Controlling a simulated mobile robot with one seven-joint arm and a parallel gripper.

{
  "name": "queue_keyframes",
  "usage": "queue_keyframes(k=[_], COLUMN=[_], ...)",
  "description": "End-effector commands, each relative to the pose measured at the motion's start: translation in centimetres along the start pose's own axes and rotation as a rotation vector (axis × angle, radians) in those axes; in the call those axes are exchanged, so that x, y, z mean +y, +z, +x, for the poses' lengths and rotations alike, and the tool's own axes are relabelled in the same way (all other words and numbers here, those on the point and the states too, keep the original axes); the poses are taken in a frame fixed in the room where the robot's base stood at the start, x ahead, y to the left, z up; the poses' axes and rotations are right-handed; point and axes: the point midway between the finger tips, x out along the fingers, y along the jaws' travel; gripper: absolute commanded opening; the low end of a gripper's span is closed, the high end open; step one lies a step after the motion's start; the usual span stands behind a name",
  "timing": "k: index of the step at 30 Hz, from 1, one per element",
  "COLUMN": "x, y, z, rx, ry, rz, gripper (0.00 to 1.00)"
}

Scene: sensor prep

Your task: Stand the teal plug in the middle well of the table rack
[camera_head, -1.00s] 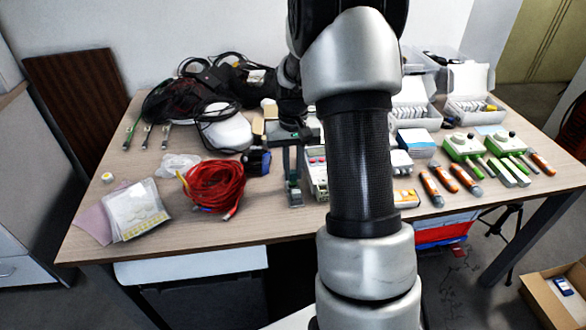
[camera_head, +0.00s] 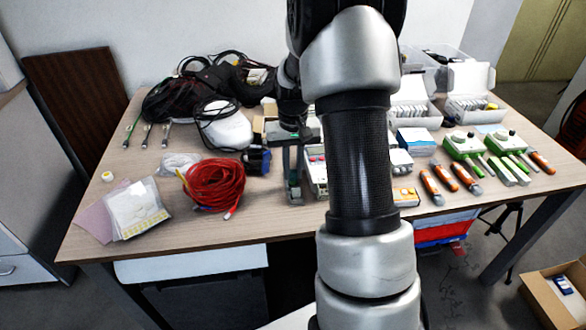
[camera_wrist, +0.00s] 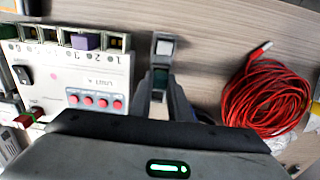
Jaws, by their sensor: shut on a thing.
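The teal plug (camera_wrist: 160,79) shows as a small dark teal patch between the fingertips in the wrist view. My gripper (camera_wrist: 161,86) is shut on it, one finger at each side. The table rack (camera_wrist: 165,48) is a narrow piece under and beyond the fingertips; its pale near-end well shows clear of them. In the head view my gripper (camera_head: 293,172) points down over the rack (camera_head: 294,198), left of the white unit. The fingers cover the rack's middle and far part, so I cannot tell how deep the plug sits in the middle well.
A white unit (camera_wrist: 88,72) with red buttons and numbered sockets, one holding a purple piece, stands close beside the fingers. A coiled red cable (camera_head: 215,185) lies to the left. Orange-handled tools (camera_head: 440,180) and green-based devices (camera_head: 462,147) lie right.

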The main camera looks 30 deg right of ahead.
Motion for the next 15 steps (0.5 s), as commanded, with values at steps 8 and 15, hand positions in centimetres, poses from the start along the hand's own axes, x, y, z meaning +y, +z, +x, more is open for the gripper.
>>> queue_keyframes(k=[8,15], x=[0.0,0.0], y=[0.0,0.0], z=[0.23,0.41], rx=[0.0,0.0], ry=[0.0,0.0], rz=[0.0,0.0], gripper=[0.0,0.0])
